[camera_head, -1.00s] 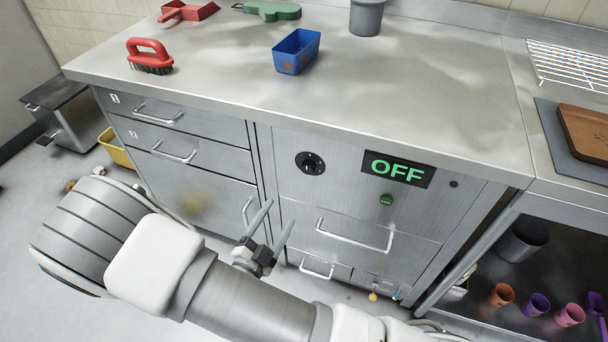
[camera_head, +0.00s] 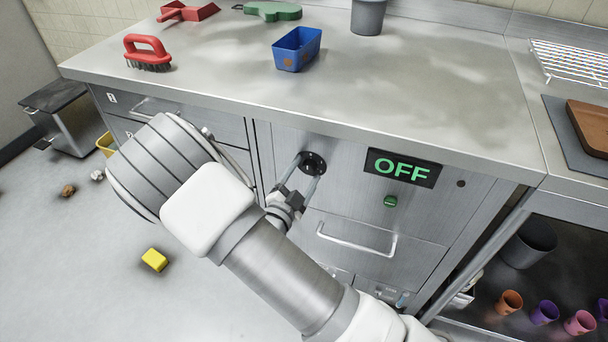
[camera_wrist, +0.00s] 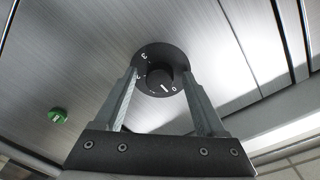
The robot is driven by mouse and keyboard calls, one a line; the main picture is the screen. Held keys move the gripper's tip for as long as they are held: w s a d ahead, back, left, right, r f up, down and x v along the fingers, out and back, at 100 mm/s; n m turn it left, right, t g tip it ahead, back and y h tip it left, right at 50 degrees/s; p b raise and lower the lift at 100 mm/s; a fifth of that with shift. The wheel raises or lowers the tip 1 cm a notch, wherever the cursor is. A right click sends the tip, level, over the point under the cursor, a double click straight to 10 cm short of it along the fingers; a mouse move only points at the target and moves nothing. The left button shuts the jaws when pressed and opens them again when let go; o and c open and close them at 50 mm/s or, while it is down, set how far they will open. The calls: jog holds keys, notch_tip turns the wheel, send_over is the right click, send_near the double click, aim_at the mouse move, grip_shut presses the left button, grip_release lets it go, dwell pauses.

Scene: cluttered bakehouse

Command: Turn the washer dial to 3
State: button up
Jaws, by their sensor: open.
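The washer dial (camera_head: 312,163) is a round black knob on the brushed steel front, just under the counter edge. In the wrist view the dial (camera_wrist: 158,76) shows white numbers around its rim, with 0 at the right and a 3 at the upper left. A white mark on the knob points toward 0. The display (camera_head: 402,168) reads OFF in green. My gripper (camera_head: 309,169) is open at the dial. In the wrist view my gripper (camera_wrist: 158,74) has one finger on each side of the knob; I cannot tell whether they touch it.
A green button (camera_head: 390,201) sits below the display, and a bar handle (camera_head: 357,242) lies lower. The steel counter (camera_head: 410,80) overhangs just above the dial. A blue container (camera_head: 297,50) and a red brush (camera_head: 147,53) stand on it. A yellow block (camera_head: 154,260) lies on the floor.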

grip_shut()
